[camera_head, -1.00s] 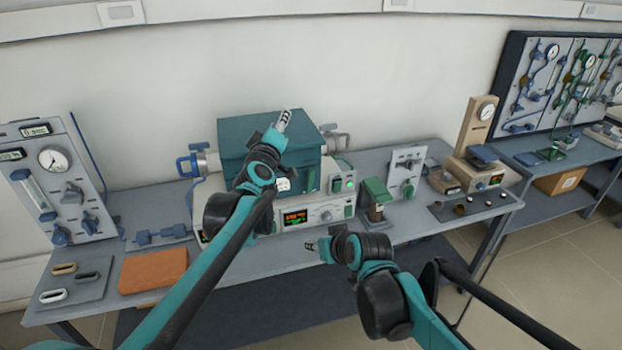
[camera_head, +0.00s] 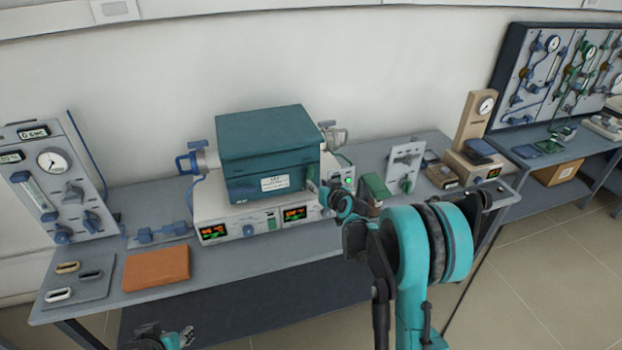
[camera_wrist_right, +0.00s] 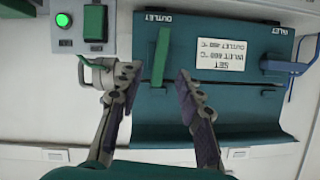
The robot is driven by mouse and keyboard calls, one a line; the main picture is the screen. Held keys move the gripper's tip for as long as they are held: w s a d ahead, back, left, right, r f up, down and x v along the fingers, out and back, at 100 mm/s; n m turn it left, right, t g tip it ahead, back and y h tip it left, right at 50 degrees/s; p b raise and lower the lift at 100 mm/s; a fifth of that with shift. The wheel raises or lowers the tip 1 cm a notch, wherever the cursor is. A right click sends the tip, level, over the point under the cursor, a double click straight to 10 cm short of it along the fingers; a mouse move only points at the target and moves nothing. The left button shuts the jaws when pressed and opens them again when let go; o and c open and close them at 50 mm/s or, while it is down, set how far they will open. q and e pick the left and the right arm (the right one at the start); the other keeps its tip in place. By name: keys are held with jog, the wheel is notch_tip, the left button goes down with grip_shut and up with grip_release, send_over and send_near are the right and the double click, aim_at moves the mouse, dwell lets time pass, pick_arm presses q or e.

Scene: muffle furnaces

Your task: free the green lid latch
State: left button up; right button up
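The green lid latch (camera_wrist_right: 161,57) is a narrow upright bar on the front of the teal furnace box (camera_wrist_right: 205,108), beside the white label. In the head view the teal furnace box (camera_head: 268,140) stands at the middle of the bench, its lid appearing shut. My right gripper (camera_wrist_right: 157,82) is open, its fingers on either side of the latch's end in the wrist view; contact or depth cannot be told. In the head view my right gripper (camera_head: 319,194) is at the box's front right corner. My left gripper (camera_head: 187,336) is low at the bottom edge, small and partly cut off.
Beside the latch are a panel with a lit green button (camera_wrist_right: 63,19) and a grey fitting (camera_wrist_right: 96,73). A blue handle (camera_wrist_right: 292,62) is at the box's other side. An orange pad (camera_head: 155,268) lies on the bench's left front. The bench front is largely clear.

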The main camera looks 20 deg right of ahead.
aim_at(311, 179)
jog(key=b+x, duration=0.1)
jog(key=x, duration=0.6)
jog(key=shift+w+f+b, duration=0.1)
jog(key=shift+b, duration=0.2)
